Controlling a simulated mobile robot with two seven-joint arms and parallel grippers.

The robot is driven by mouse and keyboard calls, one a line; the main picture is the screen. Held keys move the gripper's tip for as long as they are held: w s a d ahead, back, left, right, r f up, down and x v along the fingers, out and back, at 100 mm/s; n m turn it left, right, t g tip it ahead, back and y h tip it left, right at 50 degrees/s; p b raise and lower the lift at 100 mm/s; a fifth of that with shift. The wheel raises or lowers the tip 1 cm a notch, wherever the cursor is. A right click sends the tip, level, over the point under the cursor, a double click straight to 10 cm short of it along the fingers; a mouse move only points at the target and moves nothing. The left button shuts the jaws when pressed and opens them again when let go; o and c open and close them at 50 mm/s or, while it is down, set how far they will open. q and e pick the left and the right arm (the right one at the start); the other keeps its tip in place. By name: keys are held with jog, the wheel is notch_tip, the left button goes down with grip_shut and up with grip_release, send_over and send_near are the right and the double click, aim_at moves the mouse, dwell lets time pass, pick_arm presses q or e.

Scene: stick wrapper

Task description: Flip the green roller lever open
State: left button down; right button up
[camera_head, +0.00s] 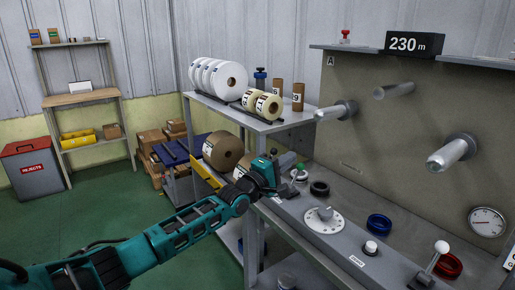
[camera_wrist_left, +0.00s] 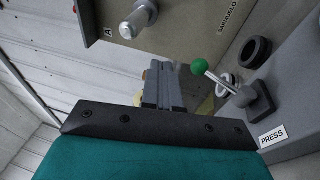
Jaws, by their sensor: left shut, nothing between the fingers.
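The green-knobbed roller lever (camera_wrist_left: 222,82) shows in the left wrist view, its round green knob up and left of its dark pivot block, on a metal rod tilted to the left. In the left wrist view my left gripper (camera_wrist_left: 160,70) is shut and empty. Its fingers are left of the knob, with a visible gap in the picture; the depth between them is hard to tell. My right gripper is in neither view.
A white-knobbed lever (camera_head: 436,258), a dial (camera_head: 324,220), a white button (camera_head: 371,247) and dark and blue rings sit on the grey console. A panel with metal spindles (camera_head: 338,110) rises behind. A shelf with rolls (camera_head: 227,81) stands behind my left arm.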

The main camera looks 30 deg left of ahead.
pick_arm(q)
jog(key=s+a+r+p, duration=0.1)
jog(key=s+r+p, duration=0.1)
jog(key=s+r, duration=0.3)
jog(key=s, duration=0.3)
jog(key=shift+a+r, duration=0.15)
jog(key=shift+a, duration=0.15)
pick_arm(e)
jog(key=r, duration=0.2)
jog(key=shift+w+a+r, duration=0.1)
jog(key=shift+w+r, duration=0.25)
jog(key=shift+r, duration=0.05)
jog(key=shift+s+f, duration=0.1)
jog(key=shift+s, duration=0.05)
